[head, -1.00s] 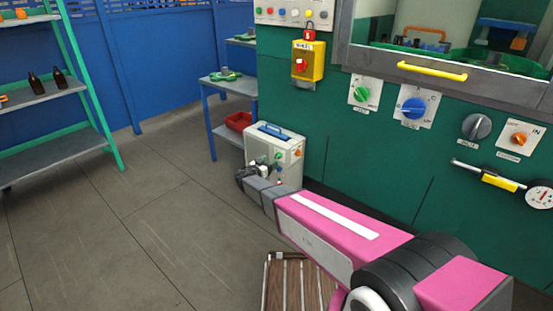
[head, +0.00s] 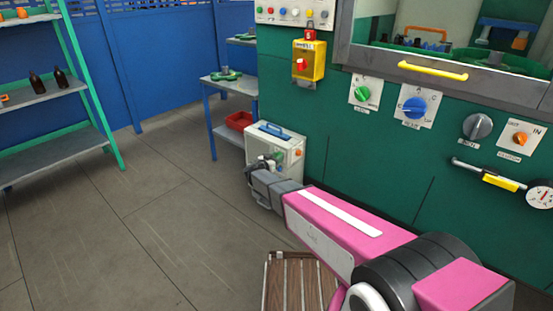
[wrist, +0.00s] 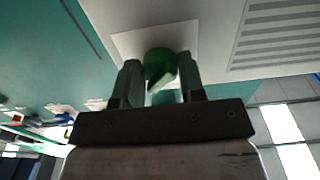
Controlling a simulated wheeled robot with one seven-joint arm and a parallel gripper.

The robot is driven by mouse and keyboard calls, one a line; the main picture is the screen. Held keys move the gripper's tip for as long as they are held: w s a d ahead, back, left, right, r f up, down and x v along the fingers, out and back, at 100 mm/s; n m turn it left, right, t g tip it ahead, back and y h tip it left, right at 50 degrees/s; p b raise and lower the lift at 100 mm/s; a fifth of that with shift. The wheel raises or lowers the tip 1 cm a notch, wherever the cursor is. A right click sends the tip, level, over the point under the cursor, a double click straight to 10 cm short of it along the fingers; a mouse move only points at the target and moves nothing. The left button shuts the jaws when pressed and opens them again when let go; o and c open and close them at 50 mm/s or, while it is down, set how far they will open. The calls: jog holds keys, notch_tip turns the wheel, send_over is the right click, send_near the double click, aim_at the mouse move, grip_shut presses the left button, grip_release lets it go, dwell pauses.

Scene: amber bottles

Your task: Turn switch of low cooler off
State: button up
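The low cooler (head: 290,153) is a pale box with a blue top handle, standing against the green machine wall, right of the blue side table. In the head view my gripper (head: 251,170) is at its front face, its fingers partly hidden. In the wrist view a green switch knob (wrist: 160,66) on a white plate (wrist: 125,45) lies between the two fingers of my gripper (wrist: 160,72). The fingers are apart, one on each side of the knob, with little gap. Firm contact is not visible.
A red bin (head: 238,121) sits on the blue side table's lower shelf. Larger wall knobs, green (head: 362,93) and blue (head: 414,107), are above right. A slatted wooden platform (head: 290,285) is below my arm. Floor at left is clear.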

jog(key=shift+n, duration=0.4)
jog(key=n, duration=0.3)
jog(key=shift+n, duration=0.4)
jog(key=n, duration=1.3)
jog(key=shift+n, duration=0.3)
jog(key=o, duration=0.9)
jog(key=shift+s, duration=0.1)
